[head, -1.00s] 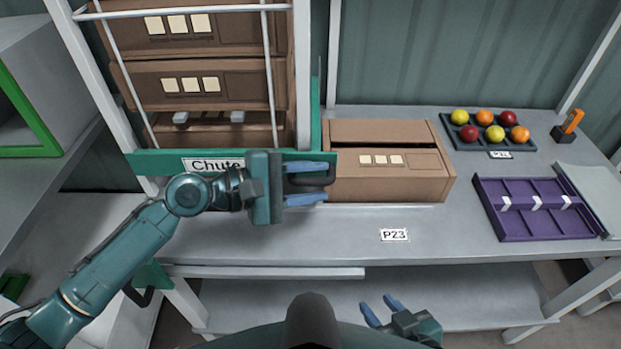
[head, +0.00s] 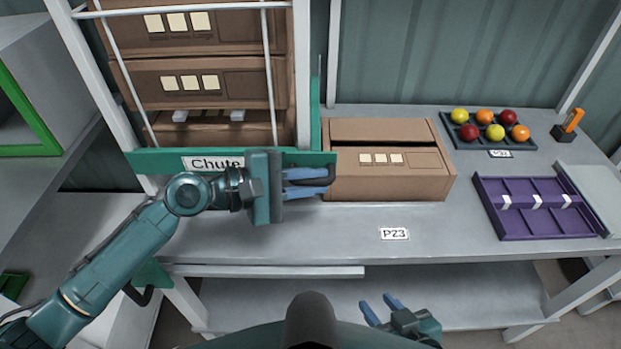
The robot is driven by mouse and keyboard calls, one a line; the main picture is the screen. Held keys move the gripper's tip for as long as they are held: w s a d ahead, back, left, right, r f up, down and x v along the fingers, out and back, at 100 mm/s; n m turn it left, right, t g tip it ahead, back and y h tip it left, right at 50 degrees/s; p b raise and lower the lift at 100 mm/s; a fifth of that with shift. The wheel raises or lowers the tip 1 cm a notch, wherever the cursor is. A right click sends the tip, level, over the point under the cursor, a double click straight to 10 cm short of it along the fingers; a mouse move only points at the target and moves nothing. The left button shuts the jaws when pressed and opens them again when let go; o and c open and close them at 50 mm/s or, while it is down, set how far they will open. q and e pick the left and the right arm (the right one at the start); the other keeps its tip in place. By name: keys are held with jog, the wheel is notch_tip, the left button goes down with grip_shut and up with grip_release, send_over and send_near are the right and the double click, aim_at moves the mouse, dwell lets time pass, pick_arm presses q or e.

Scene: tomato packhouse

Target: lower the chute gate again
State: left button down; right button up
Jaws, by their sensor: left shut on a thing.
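The chute (head: 160,162) is a rack at the left with a green front bar labelled "Chute" and brown cartons (head: 205,82) stacked behind white rods. A dark loop handle (head: 328,167) sits at the right end of the green bar. My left gripper (head: 318,181) is shut on this handle, its blue fingers hiding part of it. I cannot tell the full outline of the gate. My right gripper (head: 380,308) is open and empty, low in the view in front of the table.
A brown carton (head: 388,180) stands on the grey table (head: 300,235) just right of the handle. A purple divided tray (head: 535,222) and a dark tray of tomatoes (head: 455,140) lie further right. The table front near label P23 (head: 394,234) is clear.

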pick_arm(q)
notch_tip(320, 180, down, 3)
jog(key=shift+f+b, duration=0.2)
jog(key=shift+b, duration=0.35)
jog(key=c, duration=1.4)
grip_release()
jog(key=shift+r, duration=0.15)
